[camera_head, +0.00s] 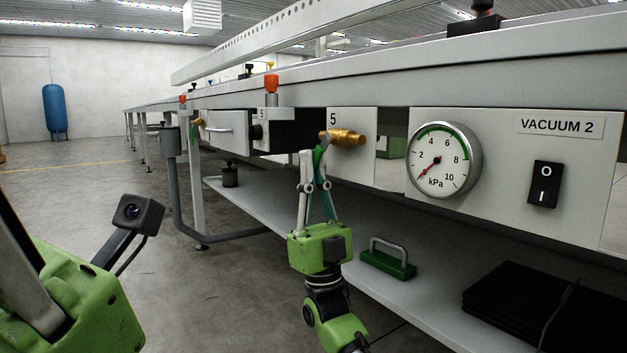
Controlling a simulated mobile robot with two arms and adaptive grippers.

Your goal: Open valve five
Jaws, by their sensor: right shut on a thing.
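Valve five is a brass valve (347,137) on a light panel marked 5, right of a dark gap in the bench front. A narrow green lever (318,157) hangs down at the valve's left end. My right gripper (319,150) comes up from below with its fingertips at this end, shut on the lever. The fingers partly hide the lever, so its exact angle is hard to tell. At the lower left, a green body and grey link of my left arm show close up. The left fingertips are outside the picture.
A pressure gauge (445,160) and a black switch (544,184) sit on the VACUUM 2 panel to the right. The lower shelf (330,230) holds a green block with a handle (388,260) and black folded material (530,305). A grey pipe (177,200) stands left; open floor lies beyond.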

